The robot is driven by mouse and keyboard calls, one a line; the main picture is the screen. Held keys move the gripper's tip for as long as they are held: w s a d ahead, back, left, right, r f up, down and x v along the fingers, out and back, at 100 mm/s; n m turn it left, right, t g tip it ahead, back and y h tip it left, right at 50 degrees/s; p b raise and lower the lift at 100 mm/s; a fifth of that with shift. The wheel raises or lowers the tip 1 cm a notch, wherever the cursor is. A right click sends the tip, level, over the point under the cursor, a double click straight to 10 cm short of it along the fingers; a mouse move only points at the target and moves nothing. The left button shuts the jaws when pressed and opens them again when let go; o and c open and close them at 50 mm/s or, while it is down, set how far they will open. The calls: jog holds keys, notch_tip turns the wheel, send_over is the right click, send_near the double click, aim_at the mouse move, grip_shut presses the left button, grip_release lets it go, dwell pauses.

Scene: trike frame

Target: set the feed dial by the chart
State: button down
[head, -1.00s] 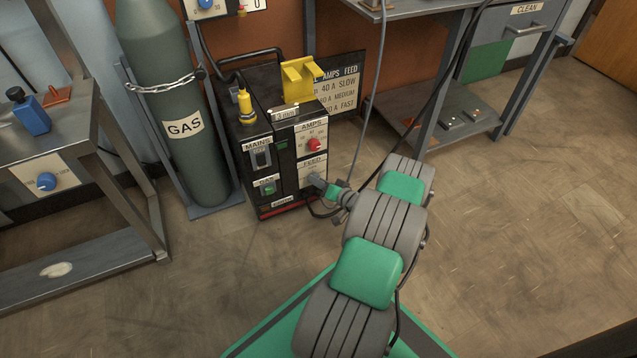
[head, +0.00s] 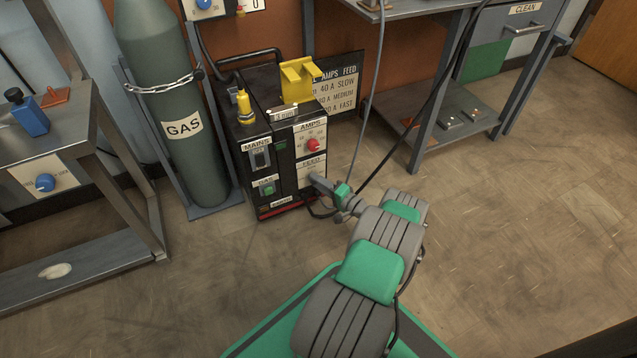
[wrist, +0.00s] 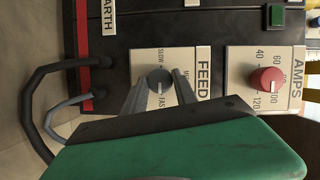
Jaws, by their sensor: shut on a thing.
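The feed dial (wrist: 160,82) is a small grey knob on a pale plate marked SLOW and FAST, with a middle label partly hidden. A light line on its face appears to point down in the wrist view, toward FAST. My gripper (wrist: 159,88) is shut on the dial, one finger on each side. In the head view my gripper (head: 316,179) hides the dial at the FEED plate (head: 312,164). The chart (head: 342,92) behind the machine lists amps and feed, 40 A SLOW to FAST, partly covered. The red AMPS dial (wrist: 266,80) seems turned near 100.
The black welding machine (head: 262,150) stands on the floor, with a yellow bracket (head: 298,80) on top. A chained gas cylinder (head: 190,150) stands left of it. A bench with a lower shelf (head: 455,125) is to the right. Cables hang close to my wrist.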

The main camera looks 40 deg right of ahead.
dwell(0.4)
jog(key=c, duration=1)
grip_release()
jog(key=shift+o, duration=0.2)
